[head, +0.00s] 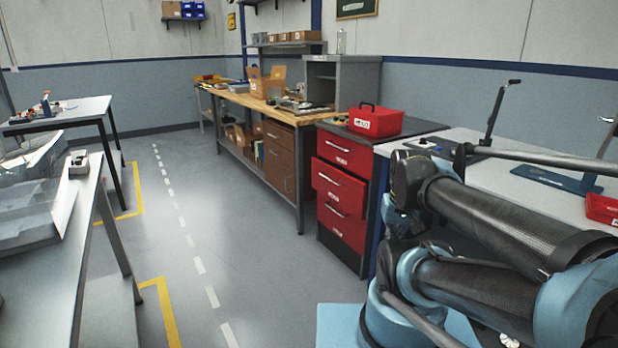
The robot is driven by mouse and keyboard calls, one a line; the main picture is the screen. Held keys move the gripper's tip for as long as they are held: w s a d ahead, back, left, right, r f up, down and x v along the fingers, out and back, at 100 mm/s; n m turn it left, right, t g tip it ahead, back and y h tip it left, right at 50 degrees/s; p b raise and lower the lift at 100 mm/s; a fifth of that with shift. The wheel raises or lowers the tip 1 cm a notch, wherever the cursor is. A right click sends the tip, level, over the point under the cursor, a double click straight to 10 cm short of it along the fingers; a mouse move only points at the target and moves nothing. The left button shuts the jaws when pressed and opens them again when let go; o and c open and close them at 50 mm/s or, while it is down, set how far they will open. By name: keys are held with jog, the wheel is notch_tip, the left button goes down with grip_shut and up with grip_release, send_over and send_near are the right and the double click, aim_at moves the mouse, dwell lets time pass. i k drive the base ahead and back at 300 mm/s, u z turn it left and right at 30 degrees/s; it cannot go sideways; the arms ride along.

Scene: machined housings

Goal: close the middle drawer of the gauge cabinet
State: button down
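A dark cabinet with red drawer fronts (343,153), most likely the gauge cabinet, stands at the end of the wooden bench in the head view. Its middle drawer (338,184) sticks out a little past the fronts above and below it. The top drawer and the bottom drawer (341,228) look flush. Each front has a pale bar handle and a white label. My arm fills the lower right, with its links folded to the right of the cabinet. My gripper is not in view.
A red toolbox (376,121) stands on the cabinet. A white-topped table (480,172) adjoins it on the right. The wooden bench (240,97) extends behind on the left. Grey floor (250,235) in front of the drawers is clear. Tables stand at far left.

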aim_at(350, 191)
jog(key=u, duration=0.45)
jog(key=k, duration=1.05)
jog(key=u, duration=0.6)
jog(key=i, duration=1.5)
jog(key=z, duration=0.7)
jog(key=i, duration=0.6)
jog(key=z, duration=0.35)
